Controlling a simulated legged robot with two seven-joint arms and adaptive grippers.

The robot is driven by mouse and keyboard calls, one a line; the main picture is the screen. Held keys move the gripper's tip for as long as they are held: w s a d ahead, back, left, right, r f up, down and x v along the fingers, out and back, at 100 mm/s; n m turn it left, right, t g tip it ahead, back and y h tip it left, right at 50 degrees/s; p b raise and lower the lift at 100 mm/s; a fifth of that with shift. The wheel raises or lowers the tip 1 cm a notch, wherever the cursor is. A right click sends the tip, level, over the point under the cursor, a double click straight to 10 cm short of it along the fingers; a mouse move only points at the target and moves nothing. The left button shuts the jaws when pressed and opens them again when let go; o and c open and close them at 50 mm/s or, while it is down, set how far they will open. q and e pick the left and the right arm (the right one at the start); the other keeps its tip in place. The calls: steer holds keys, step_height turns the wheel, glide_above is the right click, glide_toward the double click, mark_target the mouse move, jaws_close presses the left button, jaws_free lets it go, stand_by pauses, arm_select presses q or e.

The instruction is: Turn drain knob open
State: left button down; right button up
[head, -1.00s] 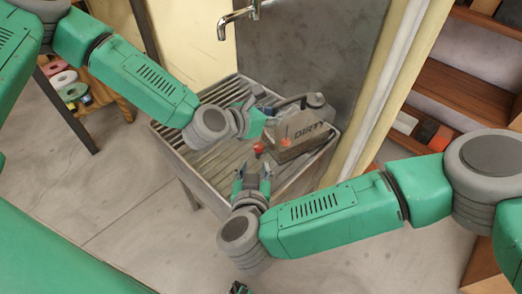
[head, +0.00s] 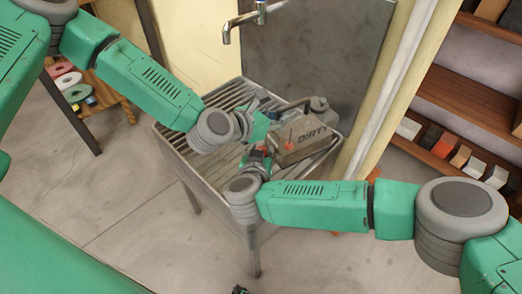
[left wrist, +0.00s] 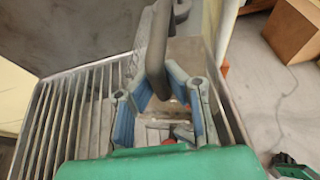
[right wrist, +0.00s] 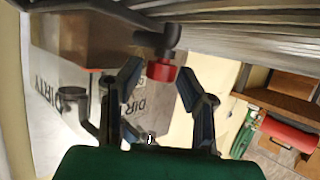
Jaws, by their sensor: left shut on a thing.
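A grey-brown container marked DIRTY (head: 310,138) sits on the slatted metal sink (head: 172,140). Its dark handle shows in the left wrist view (left wrist: 157,50), between the fingers of my left gripper (left wrist: 165,88). My left gripper (head: 268,112) is shut on that handle. The red drain knob (right wrist: 161,72) sits on a short grey spout at the container's low end. My right gripper (right wrist: 158,82) is open, with its fingers on either side of the knob and a visible gap to each.
A tap (head: 240,22) hangs above the sink, in front of a dark back panel (head: 310,55). Wooden shelves (head: 465,90) with small boxes stand at the right. A low rack with coloured rolls (head: 75,88) is at the left. Open floor lies in front of the sink.

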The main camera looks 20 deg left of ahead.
steer(key=shift+c, duration=0.5)
jaws_close()
steer(key=shift+a+r+n+y, duration=0.2)
steer(key=shift+n+y, duration=0.2)
steer(key=shift+d+f+n+g+y, duration=0.15)
steer(key=shift+n+g+y, duration=0.15)
steer(key=shift+n+y, duration=0.15)
steer(key=shift+o, duration=0.5)
jaws_free()
steer(key=shift+d, duration=0.1)
